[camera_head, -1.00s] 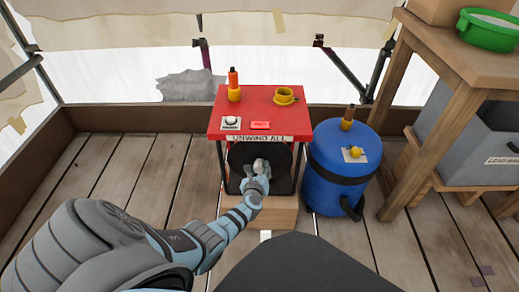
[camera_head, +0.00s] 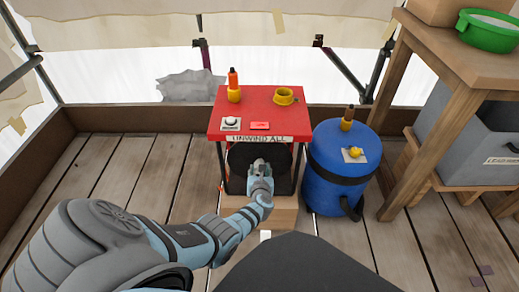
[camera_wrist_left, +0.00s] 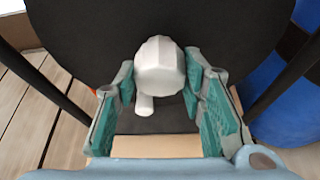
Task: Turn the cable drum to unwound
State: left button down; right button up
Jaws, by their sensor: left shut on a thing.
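The cable drum (camera_head: 240,156) is a black round face under a red table labelled "UNWIND ALL" (camera_head: 264,138). In the left wrist view its dark disc (camera_wrist_left: 230,35) fills the upper picture. A pale faceted knob with a short peg (camera_wrist_left: 160,66) stands out from the disc. My left gripper (camera_head: 259,163) is at the front of the drum, and in the left wrist view its green-padded fingers (camera_wrist_left: 162,85) are shut on the knob, one on each side. The right gripper is not in view.
The red table (camera_head: 250,110) carries an orange-topped yellow item (camera_head: 234,88), a yellow ring (camera_head: 284,96) and a white switch plate (camera_head: 231,124). A blue barrel (camera_head: 340,180) stands close on the right. A wooden bench (camera_head: 450,55) is farther right. Planks at left are clear.

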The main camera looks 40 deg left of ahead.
pick_arm(q)
jog(key=shift+m+g+y, duration=0.4)
jog(key=shift+m+y, duration=0.2)
jog(key=shift+m, duration=0.3)
jog(key=c, duration=1)
grip_release()
jog(key=shift+c, duration=0.2)
jog(key=v, duration=0.7)
jog(key=shift+s+d, duration=0.2)
jog(key=shift+r, duration=0.1)
